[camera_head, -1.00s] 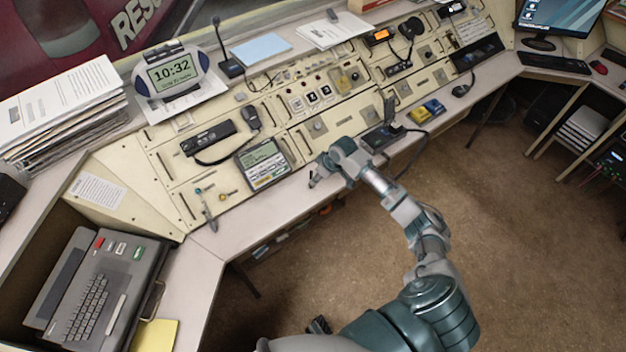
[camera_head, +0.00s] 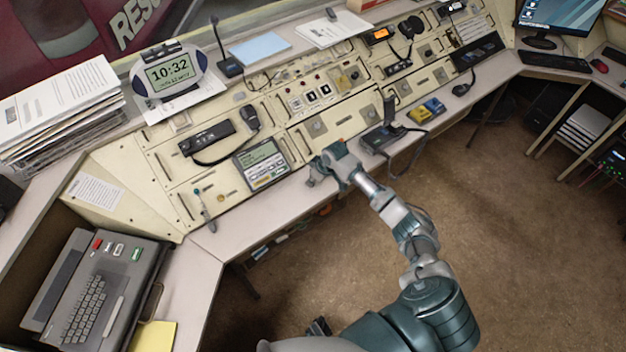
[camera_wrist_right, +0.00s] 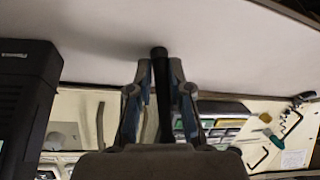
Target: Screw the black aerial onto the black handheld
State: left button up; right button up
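The black aerial (camera_wrist_right: 162,95) is a thin dark rod between the fingers of my right gripper (camera_wrist_right: 160,80) in the right wrist view, its tip a little past the fingertips. The fingers look closed on it. In the head view my right gripper (camera_head: 315,178) is over the front edge of the desk, and the aerial cannot be made out. The black handheld (camera_head: 389,110) seems to stand upright in a dark base (camera_head: 382,138), to the right of my gripper. A large black body, probably the handheld (camera_wrist_right: 25,95), fills the left of the wrist view, apart from the aerial. My left gripper is not clearly visible.
A grey keypad unit (camera_head: 263,165) is left of my right gripper on the sloped console. Yellow and blue items (camera_head: 427,110) lie right of the dark base. The pale desk strip (camera_head: 250,212) left of the gripper is mostly clear.

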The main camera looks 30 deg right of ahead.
jog(key=shift+a+r, duration=0.15)
jog(key=shift+a, duration=0.6)
jog(key=shift+a+r, duration=0.1)
jog(key=shift+r, duration=0.3)
jog(key=r, duration=0.1)
jog(key=d+r, duration=0.1)
jog(key=shift+r, duration=0.35)
jog(key=s, duration=0.1)
jog(key=s+p, duration=0.1)
jog(key=s, duration=0.1)
jog(key=shift+s+d, duration=0.25)
jog(key=shift+d, duration=0.1)
pick_arm(q)
jog(key=s, duration=0.1)
jog(key=s+a+f, duration=0.1)
jog(key=s, duration=0.1)
jog(key=s+f+p, duration=0.1)
jog(key=shift+s+a+f, duration=0.1)
jog(key=shift+s+a, duration=0.15)
jog(key=shift+s, duration=0.1)
pick_arm(e)
jog(key=s, duration=0.4)
jog(key=s+r, duration=0.1)
jog(key=s, duration=0.7)
jog(key=shift+s+d+r, duration=0.2)
jog(key=shift+s+d, duration=0.05)
jog(key=shift+d, duration=0.05)
jog(key=shift+a, duration=0.15)
